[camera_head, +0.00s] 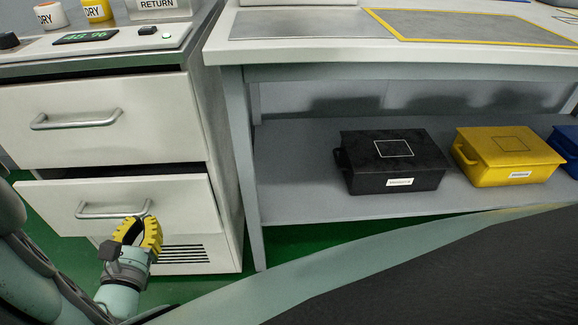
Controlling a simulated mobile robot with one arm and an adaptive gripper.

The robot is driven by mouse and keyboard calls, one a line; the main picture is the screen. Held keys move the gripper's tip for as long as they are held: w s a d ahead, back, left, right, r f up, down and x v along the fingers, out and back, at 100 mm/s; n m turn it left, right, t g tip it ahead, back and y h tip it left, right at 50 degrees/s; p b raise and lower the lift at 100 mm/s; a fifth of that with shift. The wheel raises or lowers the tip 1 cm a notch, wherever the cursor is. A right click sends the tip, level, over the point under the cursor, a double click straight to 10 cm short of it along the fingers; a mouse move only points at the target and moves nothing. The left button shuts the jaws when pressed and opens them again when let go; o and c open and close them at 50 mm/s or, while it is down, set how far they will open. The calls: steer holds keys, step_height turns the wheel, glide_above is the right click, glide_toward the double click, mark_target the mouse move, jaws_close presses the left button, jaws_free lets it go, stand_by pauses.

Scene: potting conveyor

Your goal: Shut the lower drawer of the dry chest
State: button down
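The dry chest (221,190) is a white cabinet at the left. Its lower drawer (185,200) stands partly pulled out, with a dark gap above its front. The lower drawer has a grey bar handle (92,214). My gripper (141,222), with yellow ribbed finger pads, is in front of this drawer at the right end of the handle. Its fingertips hide part of the drawer front. Whether they touch the drawer or handle, and how far apart they are, I cannot tell.
The upper drawer (150,138) with its handle (76,120) is above. A vent (185,255) is below. To the right, a bench shelf (290,195) holds a black box (395,165), a yellow box (505,165) and a blue box (568,150). Green floor shows beneath.

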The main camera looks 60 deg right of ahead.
mark_target(161, 176)
steer(key=b+x, duration=0.2)
steer(key=x, duration=0.7)
steer(key=shift+w+a+f+y+p, duration=0.3)
steer(key=shift+w+a+p, duration=0.15)
steer(key=shift+p, duration=0.3)
steer(key=shift+w+d+f+n+t+p, duration=0.2)
steer(key=shift+w+n+t+p, duration=0.1)
steer(key=shift+p, duration=0.35)
steer(key=d, duration=0.1)
steer(key=w+d+p, duration=0.1)
steer(key=d, duration=0.2)
steer(key=shift+w+d+r, duration=0.1)
steer(key=shift+w+r, duration=0.15)
steer(key=shift+r, duration=0.15)
steer(key=shift+s, duration=0.1)
